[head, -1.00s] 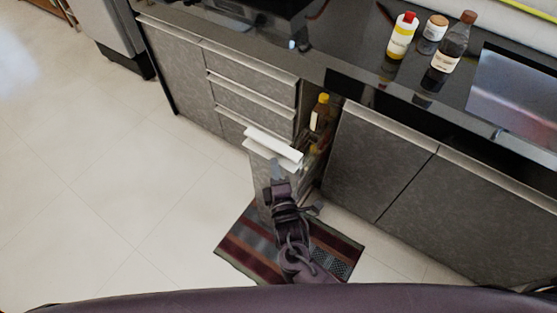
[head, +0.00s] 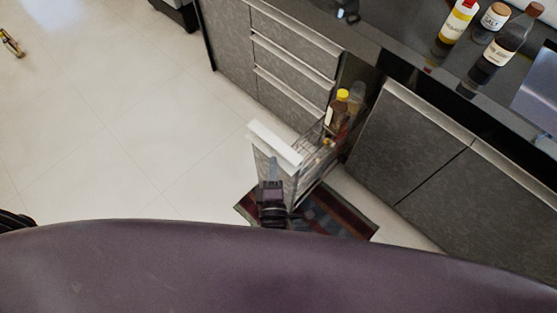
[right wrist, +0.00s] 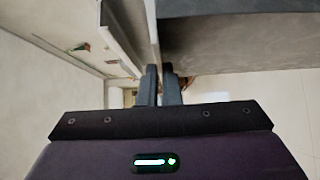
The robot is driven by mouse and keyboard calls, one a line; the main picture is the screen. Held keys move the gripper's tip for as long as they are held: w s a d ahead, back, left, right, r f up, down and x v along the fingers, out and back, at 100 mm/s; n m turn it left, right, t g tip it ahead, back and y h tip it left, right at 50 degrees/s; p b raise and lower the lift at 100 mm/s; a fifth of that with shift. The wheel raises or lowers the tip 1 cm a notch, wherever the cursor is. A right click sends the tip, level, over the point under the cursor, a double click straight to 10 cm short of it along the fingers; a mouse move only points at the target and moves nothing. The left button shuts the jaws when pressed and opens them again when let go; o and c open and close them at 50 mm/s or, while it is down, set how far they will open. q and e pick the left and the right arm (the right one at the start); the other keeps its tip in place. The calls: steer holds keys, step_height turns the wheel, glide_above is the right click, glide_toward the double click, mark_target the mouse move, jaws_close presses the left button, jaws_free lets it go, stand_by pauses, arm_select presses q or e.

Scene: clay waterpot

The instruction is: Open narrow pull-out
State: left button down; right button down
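The narrow pull-out (head: 273,170) stands well out from the cabinet row in the head view. Its pale handle (head: 275,143) runs along the top of its front, and its wire side and inside show behind. My right gripper (head: 270,170) is at the upper front, by the handle. In the right wrist view, its two dark fingers (right wrist: 160,84) are close together with the edge of the pull-out's front (right wrist: 151,35) between them, and they look shut on it. The exact contact is partly hidden. My left gripper is not in view.
A yellow-capped bottle (head: 337,110) and other containers stand inside the pull-out. A striped mat (head: 335,216) lies on the floor under it. Closed drawers (head: 290,65) are to the left and a closed cabinet door (head: 408,140) to the right.

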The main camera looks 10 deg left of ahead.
steer(key=shift+a+r, duration=0.3)
steer(key=c, duration=1.7)
jaws_free()
steer(key=shift+o, duration=0.4)
steer(key=shift+s+f, duration=0.1)
steer(key=shift+f, duration=0.05)
steer(key=shift+s+d, duration=0.1)
steer(key=s+d, duration=0.1)
steer(key=s, duration=0.6)
steer(key=shift+s, duration=0.3)
